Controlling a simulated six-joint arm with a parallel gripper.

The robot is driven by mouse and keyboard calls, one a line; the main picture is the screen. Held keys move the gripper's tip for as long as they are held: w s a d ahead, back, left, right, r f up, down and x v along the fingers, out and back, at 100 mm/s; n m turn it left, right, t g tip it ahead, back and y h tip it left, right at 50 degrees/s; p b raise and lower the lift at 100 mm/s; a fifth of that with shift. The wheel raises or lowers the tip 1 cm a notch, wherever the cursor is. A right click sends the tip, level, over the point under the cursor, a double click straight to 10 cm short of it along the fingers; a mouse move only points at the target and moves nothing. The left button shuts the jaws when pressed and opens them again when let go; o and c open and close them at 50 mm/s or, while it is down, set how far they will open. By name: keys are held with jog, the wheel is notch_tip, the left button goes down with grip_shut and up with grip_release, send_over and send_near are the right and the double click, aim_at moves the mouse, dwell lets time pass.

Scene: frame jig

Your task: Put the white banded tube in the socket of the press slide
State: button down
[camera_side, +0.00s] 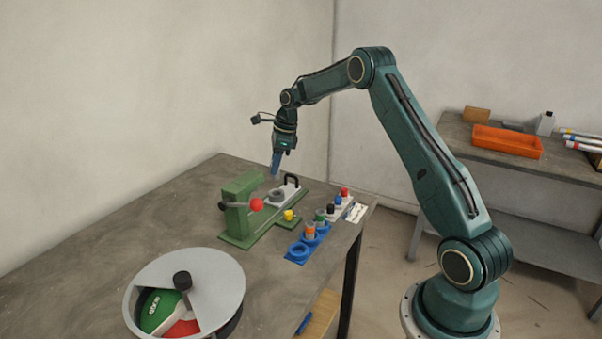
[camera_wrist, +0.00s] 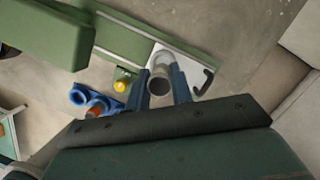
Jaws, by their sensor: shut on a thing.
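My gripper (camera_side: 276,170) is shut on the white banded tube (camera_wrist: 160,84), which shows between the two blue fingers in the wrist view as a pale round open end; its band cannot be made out. In the side view the fingers hide the tube. The green press (camera_side: 243,205) stands on the bench, with its pale slide (camera_side: 290,189) at its right end. The slide's grey socket (camera_side: 277,195) lies just below the fingertips. In the wrist view the socket (camera_wrist: 164,58) shows just beyond the tube and partly behind it; whether they touch cannot be told.
A black handle (camera_side: 292,180) rises from the slide close beside the gripper. The press has a red ball lever (camera_side: 257,205), and a yellow knob (camera_side: 288,215) is in front. A blue rack (camera_side: 297,250) with several coloured tubes is nearer the bench edge. A round sectored tray (camera_side: 215,268) stands at front left.

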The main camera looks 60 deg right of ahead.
aim_at(276, 178)
jog(key=shift+f, duration=2.2)
jog(key=shift+f, duration=1.5)
jog(key=c, duration=1)
grip_release()
jog(key=shift+s, duration=0.1)
jog(key=shift+r, duration=0.8)
jog(key=shift+r, duration=0.1)
jog(key=shift+r, duration=3.4)
